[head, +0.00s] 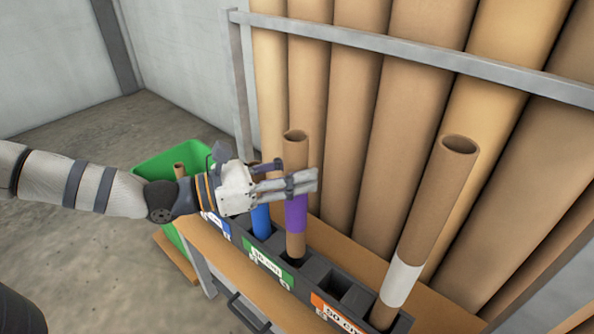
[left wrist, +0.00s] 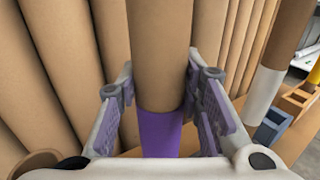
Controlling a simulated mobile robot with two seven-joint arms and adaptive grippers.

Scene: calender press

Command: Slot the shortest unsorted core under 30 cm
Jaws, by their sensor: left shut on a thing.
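My left gripper (head: 302,184) is shut on a brown cardboard core with a purple band (head: 296,212). In the left wrist view the purple-banded core (left wrist: 160,130) stands between the two finger pads. The core is upright, its lower end at a dark slot of the rack (head: 312,268) behind the green label (head: 267,262); its bottom is hidden. A core with a blue band (head: 261,222) stands to its left, partly behind the gripper. A taller core with a white band (head: 402,279) leans in a slot by the orange label (head: 337,313). My right gripper is out of view.
A green bin (head: 150,166) at the left has a core end (head: 180,170) showing in it. Tall brown rolls (head: 352,110) stand behind the rack, with a grey metal rail (head: 420,55) across them. An empty slot (head: 334,287) lies right of the purple-banded core.

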